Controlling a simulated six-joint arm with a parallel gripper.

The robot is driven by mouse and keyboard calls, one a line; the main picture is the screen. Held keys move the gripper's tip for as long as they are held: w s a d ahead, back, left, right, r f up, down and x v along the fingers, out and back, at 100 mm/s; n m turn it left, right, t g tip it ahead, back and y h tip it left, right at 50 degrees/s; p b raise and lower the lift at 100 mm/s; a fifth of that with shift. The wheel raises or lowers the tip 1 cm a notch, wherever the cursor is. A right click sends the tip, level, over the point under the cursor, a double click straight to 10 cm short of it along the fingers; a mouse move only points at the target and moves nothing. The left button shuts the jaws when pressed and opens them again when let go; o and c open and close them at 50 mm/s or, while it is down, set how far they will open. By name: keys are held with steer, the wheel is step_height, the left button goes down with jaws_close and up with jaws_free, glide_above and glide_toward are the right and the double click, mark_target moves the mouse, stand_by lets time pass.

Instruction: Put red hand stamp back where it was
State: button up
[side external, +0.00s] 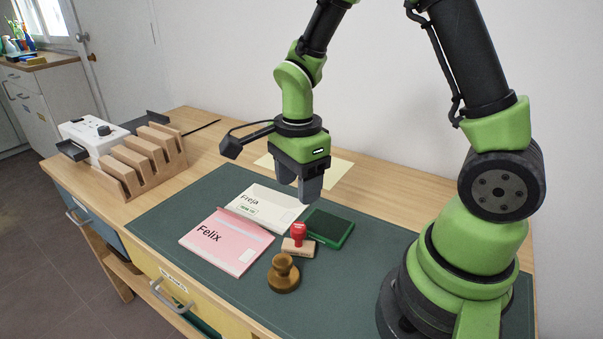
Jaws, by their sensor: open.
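The red hand stamp (298,235) stands upright on the dark green mat, its red knob over a light wooden base. It is beside the green ink pad (329,228) and just behind a brown round-handled stamp (284,272). My gripper (311,191) is open and empty, pointing down above the mat, behind and above the red stamp and apart from it. Its fingers overlap in this view, and the spot just behind them is partly hidden.
A pink card marked Felix (225,242) and a white card marked Freja (272,210) lie on the mat (165,225). A slotted wooden rack (143,160) and a white device (93,134) stand at the left. A yellow drawer (195,300) is at the front.

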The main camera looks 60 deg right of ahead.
steer(key=s+a+r+n+t+y, duration=0.1)
steer(key=s+a+r+n+t, duration=0.1)
steer(key=s+r+n, duration=0.3)
steer(key=s+a+r+n+t+y, duration=0.1)
steer(key=s+r+n+t, duration=0.4)
steer(key=r+n, duration=0.7)
steer(key=shift+s+a+n, duration=0.6)
steer(key=shift+s+n, duration=0.1)
